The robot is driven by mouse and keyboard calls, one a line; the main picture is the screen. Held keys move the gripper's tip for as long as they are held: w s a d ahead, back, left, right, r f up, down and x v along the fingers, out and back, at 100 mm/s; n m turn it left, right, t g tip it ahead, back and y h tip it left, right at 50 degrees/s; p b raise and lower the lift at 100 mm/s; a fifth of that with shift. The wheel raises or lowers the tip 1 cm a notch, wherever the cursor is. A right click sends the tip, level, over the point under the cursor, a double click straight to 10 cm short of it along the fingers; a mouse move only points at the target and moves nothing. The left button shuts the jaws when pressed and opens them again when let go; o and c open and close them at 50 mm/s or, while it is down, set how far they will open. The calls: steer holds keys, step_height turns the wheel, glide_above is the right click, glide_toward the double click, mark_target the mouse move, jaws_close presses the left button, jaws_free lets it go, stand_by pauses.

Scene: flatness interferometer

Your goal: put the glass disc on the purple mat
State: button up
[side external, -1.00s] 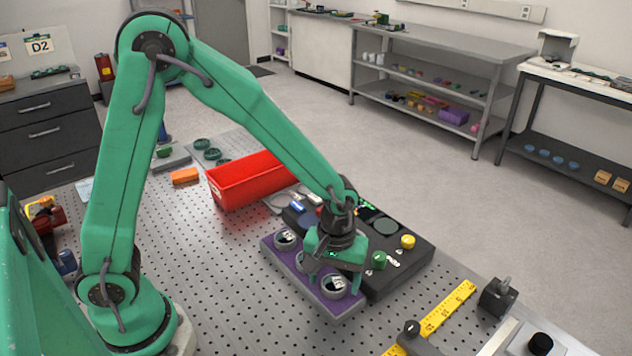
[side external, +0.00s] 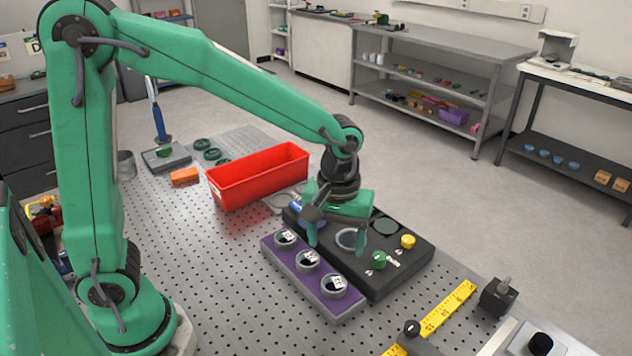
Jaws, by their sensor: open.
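The purple mat (side external: 313,289) covers a low block at the front of the black instrument. Three grey ring-shaped holders (side external: 308,261) with white labels stand on it in a row. A pale-rimmed round disc (side external: 349,238), which looks like the glass disc, lies on top of the black instrument, partly hidden by my gripper. My gripper (side external: 337,249) is open and points down over the instrument. One finger is left of the disc and the other at its right front. I cannot tell whether the fingertips touch anything.
The black instrument (side external: 405,272) carries a dark round plate (side external: 385,227), a green knob (side external: 379,260) and a yellow knob (side external: 407,241). A red bin (side external: 225,191) stands behind to the left. A yellow ruler (side external: 446,309) lies at the right front. The perforated table is clear at front left.

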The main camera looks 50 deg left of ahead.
step_height(320, 180, up, 2)
steer(key=shift+a, duration=0.1)
stand_by(0.7)
steer(key=s+a+r+m+t, duration=0.5)
steer(key=s+a+r, duration=0.3)
steer(key=s+a, duration=0.3)
steer(key=shift+s+a+r+m+t, duration=0.15)
steer(key=shift+s+m+t, duration=0.15)
steer(key=shift+s+m, duration=0.55)
steer(key=shift+w, duration=0.1)
